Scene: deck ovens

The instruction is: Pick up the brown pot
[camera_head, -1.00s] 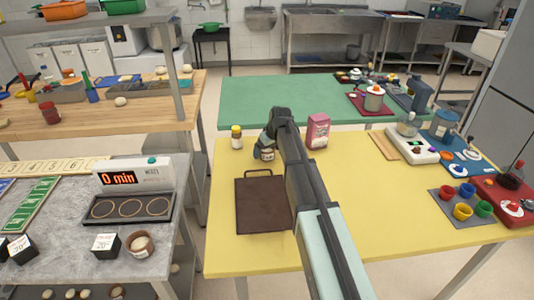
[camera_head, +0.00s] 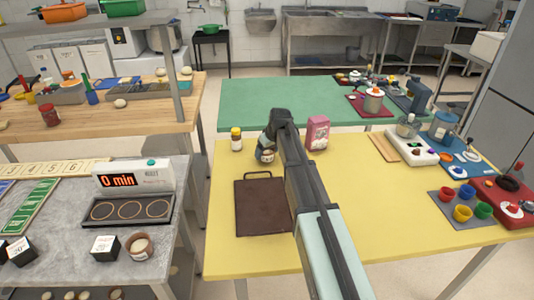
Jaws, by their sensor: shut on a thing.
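A small brown pot with a pale label (camera_head: 266,157) is at the far left part of the yellow table (camera_head: 380,220). My gripper (camera_head: 264,148) is at the pot from above and is shut on it. The gripper and arm hide part of the pot. I cannot tell whether its base touches the table.
A yellow-lidded jar (camera_head: 236,140) stands left of the gripper and a pink box (camera_head: 318,132) to its right. A dark brown board (camera_head: 262,208) lies in front. Coloured cups (camera_head: 463,213) and appliances fill the right side. The table's middle right is clear.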

